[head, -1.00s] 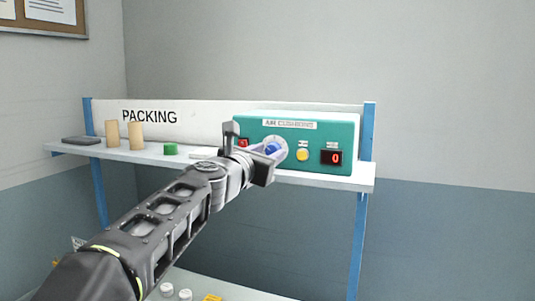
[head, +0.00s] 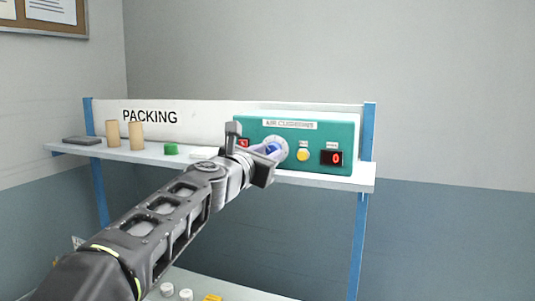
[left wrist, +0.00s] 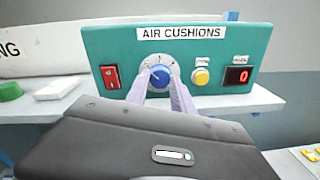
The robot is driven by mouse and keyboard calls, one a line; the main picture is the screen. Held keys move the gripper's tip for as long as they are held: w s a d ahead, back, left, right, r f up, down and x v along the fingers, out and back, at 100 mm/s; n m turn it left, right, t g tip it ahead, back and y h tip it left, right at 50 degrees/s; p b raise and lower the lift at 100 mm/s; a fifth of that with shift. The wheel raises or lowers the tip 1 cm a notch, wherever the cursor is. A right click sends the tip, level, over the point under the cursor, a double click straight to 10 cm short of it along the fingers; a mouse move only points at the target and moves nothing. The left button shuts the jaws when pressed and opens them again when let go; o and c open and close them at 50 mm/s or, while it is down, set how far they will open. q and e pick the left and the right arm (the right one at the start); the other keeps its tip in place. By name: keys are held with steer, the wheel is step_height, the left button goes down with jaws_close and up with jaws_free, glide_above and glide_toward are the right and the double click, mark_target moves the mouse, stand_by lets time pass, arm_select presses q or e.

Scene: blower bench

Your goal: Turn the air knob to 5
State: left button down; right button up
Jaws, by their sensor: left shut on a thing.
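A green box labelled AIR CUSHIONS (head: 320,131) stands on the shelf. Its blue air knob (left wrist: 160,76) sits on a white numbered dial at the box's middle left; the knob also shows in the head view (head: 271,149), partly behind my gripper. My left gripper (head: 266,151) reaches to the knob, its fingers on either side, shut on it. The red display (left wrist: 238,75) reads 0. The dial's numbers are too small to read. My right gripper is not in view.
A red switch (left wrist: 111,76) and a yellow button (left wrist: 201,77) flank the dial.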

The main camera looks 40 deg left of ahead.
arm_select(q)
steer(key=m, duration=0.3)
steer(key=shift+d+r+p, duration=0.1)
steer(key=shift+r+p, duration=0.05)
steer(key=shift+p, duration=0.25)
steer(key=m+p, duration=0.1)
steer(key=m, duration=0.3)
steer(key=shift+m, duration=0.4)
steer(key=m, duration=0.4)
steer(key=shift+g+p, duration=0.3)
steer(key=shift+p, duration=0.1)
steer(key=m, duration=0.3)
steer(key=shift+m+p, duration=0.3)
steer(key=shift+m, duration=0.1)
steer(key=shift+f+m+y+b, duration=0.2)
steer(key=shift+m+y+b, duration=0.15)
steer(key=shift+m, duration=2.8)
steer(key=shift+f+m+y+b, duration=0.15)
steer(key=shift+m+y+b, duration=0.2)
steer(key=shift+m, duration=2.8)
